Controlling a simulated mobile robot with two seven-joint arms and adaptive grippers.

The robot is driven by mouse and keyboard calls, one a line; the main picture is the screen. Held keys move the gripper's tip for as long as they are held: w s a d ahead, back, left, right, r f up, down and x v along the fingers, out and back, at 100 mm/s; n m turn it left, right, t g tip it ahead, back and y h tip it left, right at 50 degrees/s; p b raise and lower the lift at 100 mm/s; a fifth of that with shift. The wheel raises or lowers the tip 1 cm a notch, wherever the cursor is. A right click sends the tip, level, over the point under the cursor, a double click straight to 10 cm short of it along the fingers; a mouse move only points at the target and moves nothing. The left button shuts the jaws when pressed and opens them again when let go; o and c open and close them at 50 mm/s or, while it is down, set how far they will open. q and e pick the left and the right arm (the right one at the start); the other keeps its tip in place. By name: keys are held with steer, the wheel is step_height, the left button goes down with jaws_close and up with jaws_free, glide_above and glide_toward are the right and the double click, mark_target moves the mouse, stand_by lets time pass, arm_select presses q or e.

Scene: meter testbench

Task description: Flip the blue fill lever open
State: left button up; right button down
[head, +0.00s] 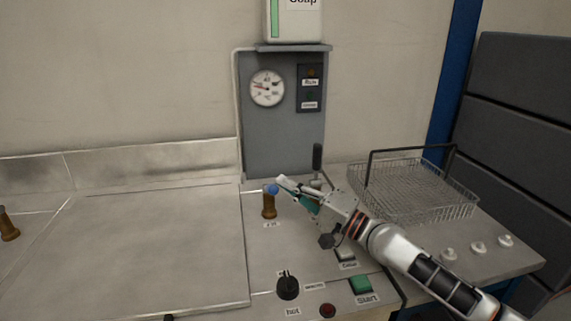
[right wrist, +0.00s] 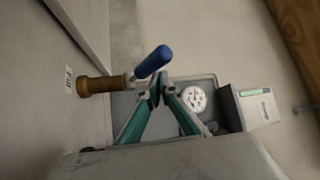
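The fill valve is a brown post (head: 268,206) on the bench panel with a blue lever (head: 271,189) on top and a label at its foot. In the right wrist view the blue lever (right wrist: 153,61) slants up and to the right from the brown post (right wrist: 98,86). My right gripper (head: 283,182) is just right of the lever in the head view. In the right wrist view its green fingers (right wrist: 157,88) converge to nearly touching tips close to the lever, with nothing clearly between them. I cannot tell whether they touch the lever. My left gripper is out of view.
A grey panel with a round gauge (head: 267,88) stands behind. A wire basket (head: 414,190) is at the right. A black knob (head: 288,287), green start button (head: 361,284) and red button (head: 327,311) are in front. The flat plate (head: 150,250) at left is clear.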

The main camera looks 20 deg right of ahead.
steer(key=shift+s+a+f, duration=0.25)
steer(key=shift+a+f, duration=0.05)
steer(key=shift+f, duration=0.35)
steer(key=r+v, duration=0.1)
steer(key=v, duration=1)
steer(key=shift+s+d, duration=0.2)
steer(key=shift+d, duration=0.3)
steer(key=shift+r, duration=0.1)
